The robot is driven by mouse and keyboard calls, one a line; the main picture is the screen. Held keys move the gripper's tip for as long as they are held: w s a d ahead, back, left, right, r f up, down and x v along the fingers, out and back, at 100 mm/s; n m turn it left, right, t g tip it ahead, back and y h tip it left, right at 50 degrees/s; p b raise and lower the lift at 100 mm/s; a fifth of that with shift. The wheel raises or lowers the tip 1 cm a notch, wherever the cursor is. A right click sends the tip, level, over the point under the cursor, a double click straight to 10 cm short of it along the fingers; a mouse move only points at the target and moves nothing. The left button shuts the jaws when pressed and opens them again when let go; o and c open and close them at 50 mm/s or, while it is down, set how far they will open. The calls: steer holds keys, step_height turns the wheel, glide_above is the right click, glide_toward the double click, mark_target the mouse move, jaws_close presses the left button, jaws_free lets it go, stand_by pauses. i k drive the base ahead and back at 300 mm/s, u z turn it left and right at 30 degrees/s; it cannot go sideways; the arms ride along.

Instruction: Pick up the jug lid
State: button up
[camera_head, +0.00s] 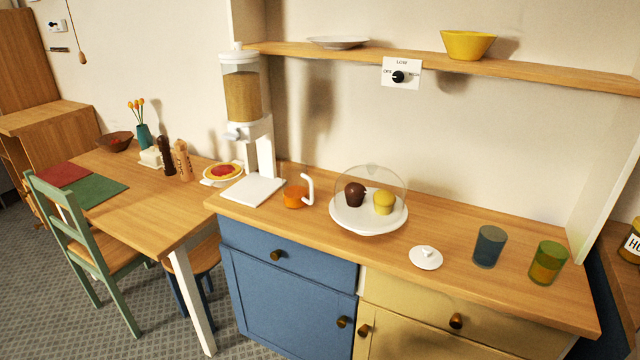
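The jug lid (425,258) is a small round white disc with a knob on top. It lies flat on the wooden counter, near its front edge. A clear jug (293,197) with a white handle and orange contents stands further left on the counter, beside the white dispenser base. My gripper is not in view.
Between jug and lid, a clear dome covers two muffins on a white plate (346,219). A blue-grey glass (489,246) and a green-amber glass (547,263) stand right of the lid. A wooden shelf (560,75) overhangs the back. A dining table (150,222) is at left.

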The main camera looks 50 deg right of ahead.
mark_target(423, 257)
steer(key=u, duration=0.85)
steer(key=k, duration=0.1)
steer(key=z, duration=2.25)
steer(key=k, duration=0.95)
steer(key=u, duration=0.15)
steer(key=i, duration=0.9)
steer(key=z, duration=0.05)
